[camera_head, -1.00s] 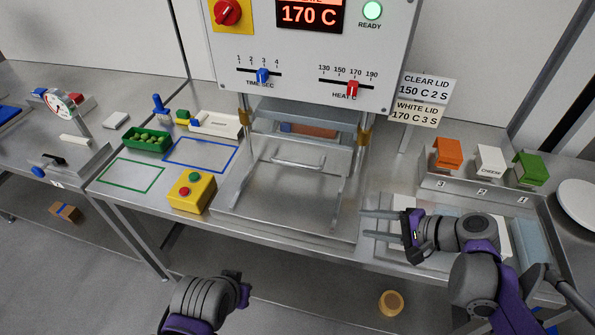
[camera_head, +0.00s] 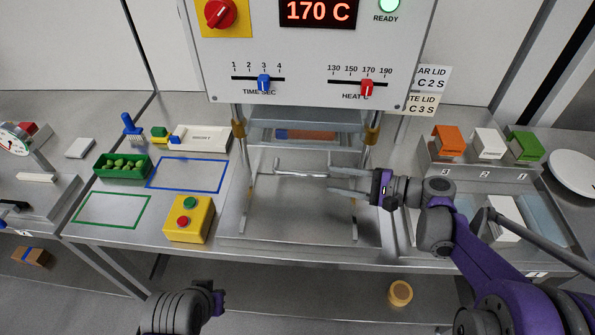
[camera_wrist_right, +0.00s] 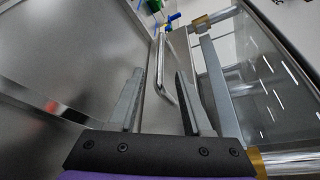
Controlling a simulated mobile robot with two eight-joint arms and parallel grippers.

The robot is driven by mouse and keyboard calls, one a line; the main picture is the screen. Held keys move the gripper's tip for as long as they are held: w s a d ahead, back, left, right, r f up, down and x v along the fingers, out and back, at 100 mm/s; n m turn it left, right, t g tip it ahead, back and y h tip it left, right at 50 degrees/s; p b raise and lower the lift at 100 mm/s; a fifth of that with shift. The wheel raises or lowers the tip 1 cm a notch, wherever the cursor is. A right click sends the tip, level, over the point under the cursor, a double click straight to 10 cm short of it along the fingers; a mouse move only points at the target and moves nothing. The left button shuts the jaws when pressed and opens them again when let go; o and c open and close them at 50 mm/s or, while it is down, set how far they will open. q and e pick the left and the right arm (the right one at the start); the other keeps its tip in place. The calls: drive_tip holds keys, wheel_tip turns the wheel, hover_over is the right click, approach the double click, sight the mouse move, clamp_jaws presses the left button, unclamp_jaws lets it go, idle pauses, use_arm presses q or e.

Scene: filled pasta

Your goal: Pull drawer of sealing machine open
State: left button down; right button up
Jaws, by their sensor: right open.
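The sealing machine (camera_head: 300,57) stands at the back centre, its panel reading 170 C with a green READY lamp. The drawer's bar handle (camera_head: 300,174) spans the front below the heating head, with the drawer rails on both sides. In the right wrist view the handle (camera_wrist_right: 159,62) lies ahead, roughly in line with the gap between the fingers. My right gripper (camera_head: 348,182) is open and empty, its fingers pointing left at the handle's right end; I cannot tell whether they touch it. My left gripper (camera_head: 218,300) is at the bottom, away from the machine; its fingers are not clear.
A yellow button box (camera_head: 189,220) stands left of the machine's base. A green tray of pasta (camera_head: 122,167) is farther left. Orange, white and green boxes stand in a rack (camera_head: 480,177) at the right. The steel base in front of the handle is clear.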

sight(312, 175)
drive_tip(key=x, duration=0.9)
drive_tip(key=shift+w+a+f, duration=0.1)
drive_tip(key=shift+a, duration=0.25)
clamp_jaws()
idle(0.9)
